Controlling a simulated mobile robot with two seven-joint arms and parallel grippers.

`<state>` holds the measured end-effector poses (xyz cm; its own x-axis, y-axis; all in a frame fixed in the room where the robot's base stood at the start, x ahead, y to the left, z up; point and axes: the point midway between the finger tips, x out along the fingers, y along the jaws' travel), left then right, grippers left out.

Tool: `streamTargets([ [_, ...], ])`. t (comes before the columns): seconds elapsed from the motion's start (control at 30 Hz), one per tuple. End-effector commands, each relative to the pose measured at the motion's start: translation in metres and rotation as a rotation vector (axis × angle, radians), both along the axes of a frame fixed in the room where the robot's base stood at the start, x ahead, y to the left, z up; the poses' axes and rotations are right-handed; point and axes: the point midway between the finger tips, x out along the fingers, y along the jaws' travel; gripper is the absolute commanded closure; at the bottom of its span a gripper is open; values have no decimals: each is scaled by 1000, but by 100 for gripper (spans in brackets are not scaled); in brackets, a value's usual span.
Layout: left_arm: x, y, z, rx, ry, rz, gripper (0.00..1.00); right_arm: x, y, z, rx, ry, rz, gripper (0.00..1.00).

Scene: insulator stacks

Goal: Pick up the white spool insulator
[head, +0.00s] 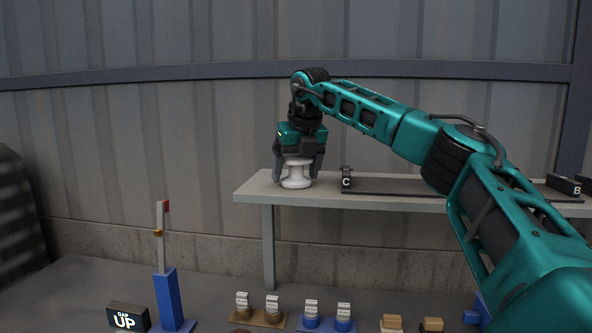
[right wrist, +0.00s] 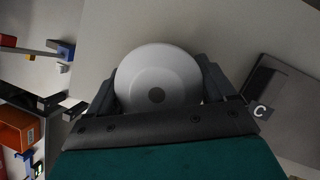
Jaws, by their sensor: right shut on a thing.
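The white spool insulator (head: 296,174) stands upright at the left end of the raised grey shelf (head: 262,189). My right gripper (head: 297,172) comes down on it from above, with one dark finger on each side. It is shut on the spool. In the right wrist view the spool (right wrist: 158,78) shows as a round white top with a dark centre hole, between the two fingers (right wrist: 158,92). The spool's base looks to be on or very close to the shelf; I cannot tell which. My left gripper is not in view.
A dark tray marked C (head: 400,187) lies on the shelf just right of the spool, and a block marked B (head: 563,184) is at the far right.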

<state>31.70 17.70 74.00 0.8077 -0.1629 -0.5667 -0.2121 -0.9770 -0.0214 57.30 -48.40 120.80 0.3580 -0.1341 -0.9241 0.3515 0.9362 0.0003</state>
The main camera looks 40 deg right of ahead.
Motion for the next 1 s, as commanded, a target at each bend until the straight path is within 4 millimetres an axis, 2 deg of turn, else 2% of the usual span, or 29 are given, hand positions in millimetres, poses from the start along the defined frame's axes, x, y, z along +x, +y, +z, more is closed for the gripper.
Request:
streamTargets([
  [0.17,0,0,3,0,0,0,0,1,1,18,0,-5,1,64],
  [0.4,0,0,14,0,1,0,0,1,1,67,1,-6,0,64],
  [0.6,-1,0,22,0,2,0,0,1,1,95,0,-3,-1,64],
  [1.0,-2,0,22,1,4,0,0,0,0,101,0,-2,1,64],
])
